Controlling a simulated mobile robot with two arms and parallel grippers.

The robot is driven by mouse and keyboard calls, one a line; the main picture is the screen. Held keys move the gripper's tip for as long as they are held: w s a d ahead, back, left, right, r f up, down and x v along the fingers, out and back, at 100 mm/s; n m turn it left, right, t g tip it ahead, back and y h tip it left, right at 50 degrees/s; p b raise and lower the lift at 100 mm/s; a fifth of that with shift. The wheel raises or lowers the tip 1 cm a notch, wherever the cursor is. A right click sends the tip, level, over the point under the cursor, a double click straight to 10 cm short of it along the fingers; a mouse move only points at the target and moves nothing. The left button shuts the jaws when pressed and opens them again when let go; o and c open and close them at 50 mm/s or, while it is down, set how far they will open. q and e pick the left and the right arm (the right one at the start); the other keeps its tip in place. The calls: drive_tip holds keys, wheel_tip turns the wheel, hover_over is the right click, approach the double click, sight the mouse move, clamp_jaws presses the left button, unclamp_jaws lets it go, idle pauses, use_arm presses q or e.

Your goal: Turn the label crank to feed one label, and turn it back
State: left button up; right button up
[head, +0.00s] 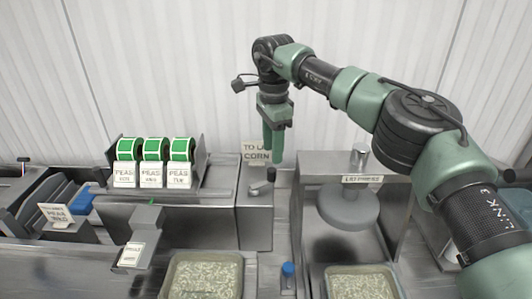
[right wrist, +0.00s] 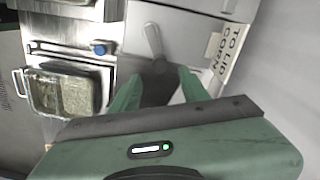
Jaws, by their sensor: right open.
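The label crank (head: 259,188) is a short grey lever with a dark knob, on the right end of the metal label machine (head: 215,210). It also shows in the right wrist view as a grey lever (right wrist: 153,40). My right gripper (head: 273,155) hangs fingers down just above and behind the crank in the head view. In the right wrist view its two green fingers (right wrist: 158,80) are apart, with the crank's lower end beyond the gap. It holds nothing. Three green label rolls (head: 154,149) stand on the machine. A white label (head: 131,254) shows at its front. My left gripper is out of view.
A lid press (head: 349,206) stands right of the crank. Filled trays (head: 203,255) sit in front, one below the machine and one below the press. A blue-capped item (head: 288,269) stands between them. A sign (head: 256,153) stands close behind the crank.

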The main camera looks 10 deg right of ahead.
sight(272, 169)
drive_tip(key=shift+w+f, duration=0.1)
drive_tip(key=shift+w, duration=0.2)
drive_tip(key=shift+f, duration=0.25)
drive_tip(key=f+p, duration=0.1)
drive_tip(key=s+f+p, duration=0.1)
drive_tip(key=f, duration=0.1)
drive_tip(key=shift+s, duration=0.1)
drive_tip(key=f, duration=0.1)
drive_tip(key=f+p, duration=0.1)
drive_tip(key=f, duration=0.1)
drive_tip(key=shift+w+f, duration=0.2)
drive_tip(key=shift+w, duration=0.15)
drive_tip(key=shift+f, duration=0.2)
drive_tip(key=shift+s, duration=0.1)
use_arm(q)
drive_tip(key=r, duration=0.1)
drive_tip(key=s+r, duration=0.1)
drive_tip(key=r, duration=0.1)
use_arm(e)
clamp_jaws()
